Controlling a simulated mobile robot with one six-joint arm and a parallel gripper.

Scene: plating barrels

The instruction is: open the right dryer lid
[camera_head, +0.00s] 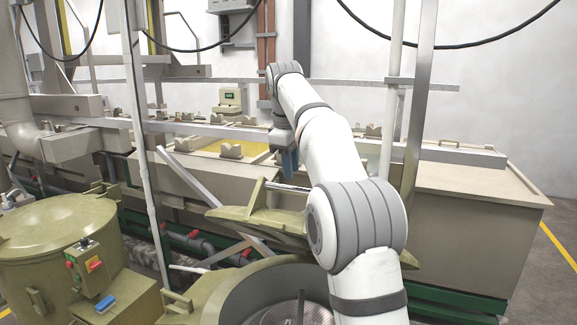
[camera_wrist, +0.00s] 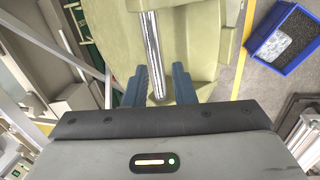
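The right dryer (camera_head: 235,300) is at the bottom middle of the head view. Its drum interior is partly visible, with my arm covering its right side. Its olive lid (camera_head: 240,215) stands raised behind the opening, tilted. A silver handle bar (camera_head: 288,187) runs along the lid; it also shows in the wrist view (camera_wrist: 152,45). My gripper (camera_head: 289,162) is at the handle, its blue fingers pointing down.
The left dryer (camera_head: 50,225) has its lid closed, with a control box (camera_head: 92,268) at its front. A long line of tanks (camera_head: 465,215) runs behind the dryers. A pale post (camera_head: 145,150) rises between them. A blue bin (camera_wrist: 283,45) is on the floor.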

